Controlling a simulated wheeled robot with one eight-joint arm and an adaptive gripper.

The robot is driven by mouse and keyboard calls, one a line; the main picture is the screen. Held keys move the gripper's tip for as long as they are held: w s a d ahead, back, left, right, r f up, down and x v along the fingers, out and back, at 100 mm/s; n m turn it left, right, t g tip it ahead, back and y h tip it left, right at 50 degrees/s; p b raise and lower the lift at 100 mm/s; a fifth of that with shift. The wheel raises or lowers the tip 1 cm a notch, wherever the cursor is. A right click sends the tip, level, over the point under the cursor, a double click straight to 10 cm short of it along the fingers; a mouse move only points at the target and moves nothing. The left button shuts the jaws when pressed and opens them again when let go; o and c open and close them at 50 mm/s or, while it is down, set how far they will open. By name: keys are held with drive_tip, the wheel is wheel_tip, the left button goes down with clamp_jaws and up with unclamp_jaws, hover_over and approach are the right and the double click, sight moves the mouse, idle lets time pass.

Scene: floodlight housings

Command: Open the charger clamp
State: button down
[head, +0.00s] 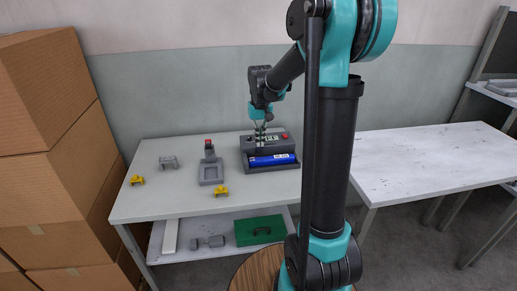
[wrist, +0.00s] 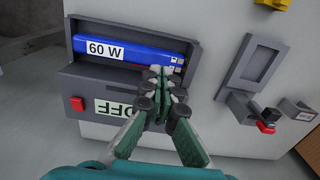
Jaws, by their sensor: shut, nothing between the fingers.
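The charger (head: 252,160) is a dark grey box at the table's back right, with a blue battery labelled 60 W (head: 272,160) lying in its front tray. My gripper (head: 262,142) points down over the charger. In the wrist view my gripper (wrist: 160,78) is shut and empty, its fingertips overlapping the battery's lower edge near its right end. The fingers cover that area, so I cannot make out the clamp or tell if they touch anything.
A grey fixture with a red-topped part (head: 210,172) stands left of the charger. Yellow brackets (head: 137,180) (head: 221,192) and a grey bracket (head: 168,162) lie nearby. A green case (head: 260,230) is on the lower shelf. Cardboard boxes (head: 45,140) stand left; the right table (head: 435,160) is clear.

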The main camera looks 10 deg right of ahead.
sight(260, 159)
drive_tip(key=shift+f, duration=1.55)
drive_tip(key=shift+w, duration=0.75)
drive_tip(key=shift+s, duration=0.55)
drive_tip(key=shift+r, duration=0.1)
wheel_tip(260, 159, up, 7)
idle(0.9)
drive_tip(key=s+d+f+t, duration=0.1)
drive_tip(key=s+f, duration=0.3)
drive_tip(key=s, duration=0.4)
drive_tip(key=s+d+f+t, duration=0.1)
drive_tip(key=s+f, duration=0.4)
drive_tip(key=s, duration=0.2)
drive_tip(key=s+d+f+t, duration=0.2)
drive_tip(key=s+f, duration=0.2)
drive_tip(key=s, duration=0.4)
drive_tip(key=shift+s+f, duration=0.2)
drive_tip(key=shift+s, duration=0.15)
